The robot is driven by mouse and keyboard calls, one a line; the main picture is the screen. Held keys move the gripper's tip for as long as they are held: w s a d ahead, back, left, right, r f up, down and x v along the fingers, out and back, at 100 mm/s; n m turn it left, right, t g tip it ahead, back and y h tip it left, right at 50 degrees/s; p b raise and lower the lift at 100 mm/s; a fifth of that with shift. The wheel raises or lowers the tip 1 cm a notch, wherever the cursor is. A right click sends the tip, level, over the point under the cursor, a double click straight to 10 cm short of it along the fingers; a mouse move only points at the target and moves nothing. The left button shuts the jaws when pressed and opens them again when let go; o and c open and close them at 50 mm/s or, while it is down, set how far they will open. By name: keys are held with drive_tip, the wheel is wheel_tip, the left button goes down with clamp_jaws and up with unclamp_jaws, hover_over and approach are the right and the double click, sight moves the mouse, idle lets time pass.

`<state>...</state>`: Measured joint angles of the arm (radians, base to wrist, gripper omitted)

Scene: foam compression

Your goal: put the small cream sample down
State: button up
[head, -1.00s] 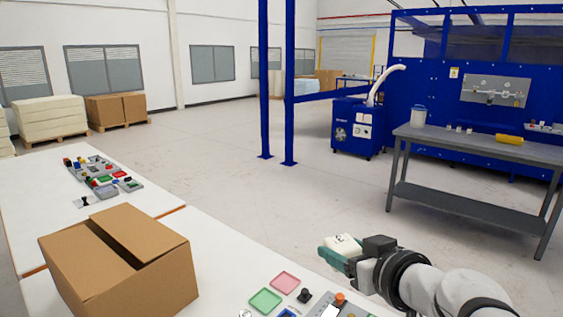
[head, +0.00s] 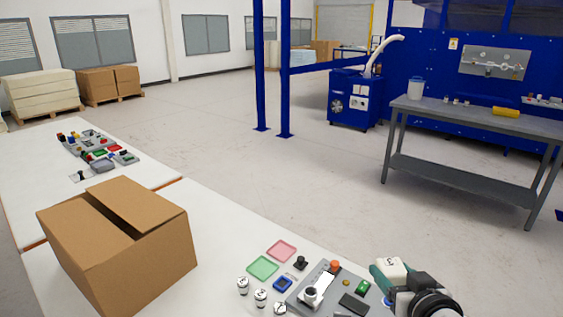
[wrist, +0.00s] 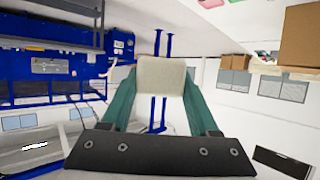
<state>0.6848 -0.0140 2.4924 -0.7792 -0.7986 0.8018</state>
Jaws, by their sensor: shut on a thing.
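My gripper (head: 385,277) is at the lower right of the head view, beside the right end of the near white table. Its green fingers are shut on the small cream sample (head: 392,267), a pale block with a dark mark on it. The wrist view shows the sample (wrist: 161,76) pinched between the two green fingertips of my gripper (wrist: 160,90). The sample is held up, with nothing seen touching it but the fingers.
On the near white table (head: 215,262) are a green tray (head: 262,267), a pink tray (head: 281,251), several small white pieces marked with digits, and a grey test device (head: 330,295). A cardboard box (head: 120,245) stands left. A grey workbench (head: 470,122) stands beyond bare floor.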

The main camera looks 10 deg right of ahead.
drive_tip(key=s+d+f+m+h, duration=0.2)
drive_tip(key=s+d+f, duration=0.45)
drive_tip(key=d, duration=0.25)
drive_tip(key=s+d+f+m+h, duration=0.2)
drive_tip(key=s+d+f, duration=0.4)
drive_tip(key=d+f, duration=0.25)
drive_tip(key=shift+g, duration=0.4)
drive_tip(key=w+a+f, duration=0.1)
drive_tip(key=w+f, duration=0.1)
drive_tip(key=w, duration=0.1)
drive_tip(key=w+a+f, duration=0.1)
drive_tip(key=w, duration=0.2)
drive_tip(key=w+a+f, duration=0.1)
drive_tip(key=w+f, duration=0.1)
drive_tip(key=w, duration=0.1)
drive_tip(key=shift+w+a+f, duration=0.3)
drive_tip(key=f, duration=0.4)
drive_tip(key=shift+w, duration=0.25)
drive_tip(key=shift+f, duration=0.15)
drive_tip(key=shift+f, duration=0.2)
drive_tip(key=shift+f, duration=0.4)
drive_tip(key=o, duration=1.4)
drive_tip(key=shift+o, duration=0.2)
